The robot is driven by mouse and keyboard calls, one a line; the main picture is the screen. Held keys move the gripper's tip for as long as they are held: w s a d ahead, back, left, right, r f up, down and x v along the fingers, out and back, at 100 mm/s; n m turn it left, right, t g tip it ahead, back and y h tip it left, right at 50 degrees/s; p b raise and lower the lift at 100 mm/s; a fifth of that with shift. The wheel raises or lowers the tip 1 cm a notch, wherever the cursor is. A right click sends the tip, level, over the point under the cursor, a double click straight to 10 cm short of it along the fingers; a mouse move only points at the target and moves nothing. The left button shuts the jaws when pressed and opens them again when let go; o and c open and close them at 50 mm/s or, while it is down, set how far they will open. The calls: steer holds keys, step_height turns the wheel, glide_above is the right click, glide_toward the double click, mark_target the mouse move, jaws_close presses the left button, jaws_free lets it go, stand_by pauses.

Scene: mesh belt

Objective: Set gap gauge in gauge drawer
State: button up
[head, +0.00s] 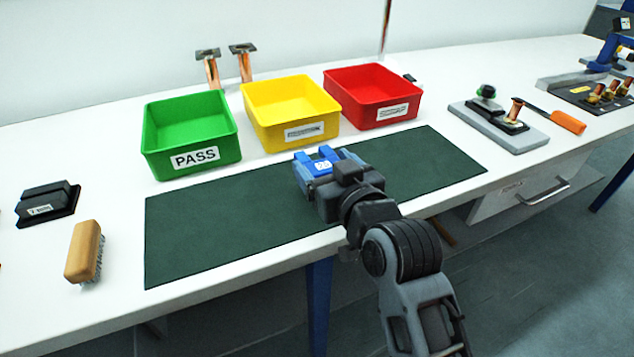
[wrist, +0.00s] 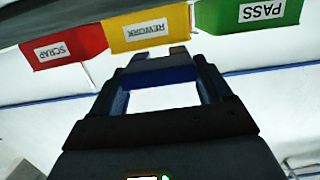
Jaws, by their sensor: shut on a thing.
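My gripper (head: 318,162) is above the dark green mat, in front of the yellow bin. It is shut on a blue piece with a small white label, which I take to be the gap gauge (head: 321,168). In the wrist view, the gauge (wrist: 160,75) shows as a dark blue bar between the two fingertips. Its label is too small to read. The gauge drawer (head: 518,192) is under the bench top at the right, with a grey bar handle and a small label on its front.
Green (head: 190,133), yellow (head: 290,112) and red (head: 372,95) bins stand behind the mat (head: 195,232). A brush (head: 84,252) and a black block (head: 47,203) lie at the left. A grey fixture (head: 498,125) and an orange-handled tool (head: 567,122) lie on the bench above the drawer.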

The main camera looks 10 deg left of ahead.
steer(key=shift+a+f, duration=0.4)
steer(key=shift+a, duration=0.35)
steer(key=shift+f, duration=2)
steer(key=shift+f, duration=0.2)
steer(key=o, duration=1.2)
steer(key=shift+r, duration=0.1)
steer(key=shift+d+r, duration=0.1)
steer(key=b+v, duration=0.1)
steer(key=v, duration=1.1)
